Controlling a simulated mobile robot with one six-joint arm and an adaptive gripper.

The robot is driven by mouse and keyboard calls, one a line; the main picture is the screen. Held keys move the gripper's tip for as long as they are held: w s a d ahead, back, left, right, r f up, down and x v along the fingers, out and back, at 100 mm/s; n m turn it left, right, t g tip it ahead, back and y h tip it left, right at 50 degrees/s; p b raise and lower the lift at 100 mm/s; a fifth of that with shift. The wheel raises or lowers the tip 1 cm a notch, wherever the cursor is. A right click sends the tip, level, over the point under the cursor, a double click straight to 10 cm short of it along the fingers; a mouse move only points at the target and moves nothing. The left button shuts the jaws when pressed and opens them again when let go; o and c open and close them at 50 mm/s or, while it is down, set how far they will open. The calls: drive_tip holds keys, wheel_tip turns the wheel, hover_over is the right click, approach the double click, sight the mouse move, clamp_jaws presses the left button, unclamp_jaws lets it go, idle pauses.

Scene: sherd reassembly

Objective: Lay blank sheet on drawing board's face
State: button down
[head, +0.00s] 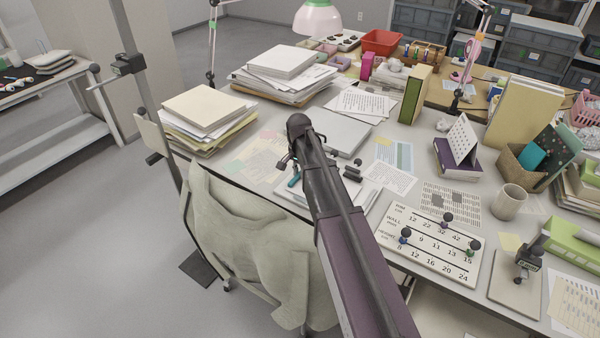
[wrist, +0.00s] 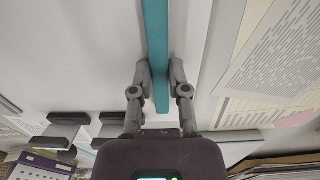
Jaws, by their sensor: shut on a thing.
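My gripper (wrist: 160,76) is shut on a narrow teal strip (wrist: 155,35), one finger on each side of it. The strip stretches away from the fingers over a broad pale surface (wrist: 85,55). In the head view a short piece of teal (head: 293,182) shows beside my arm's end, above pale flat layers (head: 290,194) at the desk's near edge. My arm hides much of this spot. I cannot tell which pale layer is the blank sheet and which is the drawing board's face, nor whether the strip touches them.
Two dark blocky parts (wrist: 66,131) stand left of my fingers in the wrist view. Printed papers (wrist: 275,60) lie to the right. Paper stacks (head: 205,108), a slider board (head: 430,245) and a mug (head: 508,202) crowd the desk. A draped chair (head: 250,235) stands at its near edge.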

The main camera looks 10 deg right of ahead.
drive_tip(key=shift+f, duration=0.1)
idle(0.3)
drive_tip(key=c, duration=0.5)
unclamp_jaws()
drive_tip(key=shift+c, duration=0.2)
drive_tip(key=o, duration=0.5)
drive_tip(key=shift+r, duration=0.2)
drive_tip(key=shift+r+p, duration=3.35)
drive_tip(key=shift+p, duration=0.1)
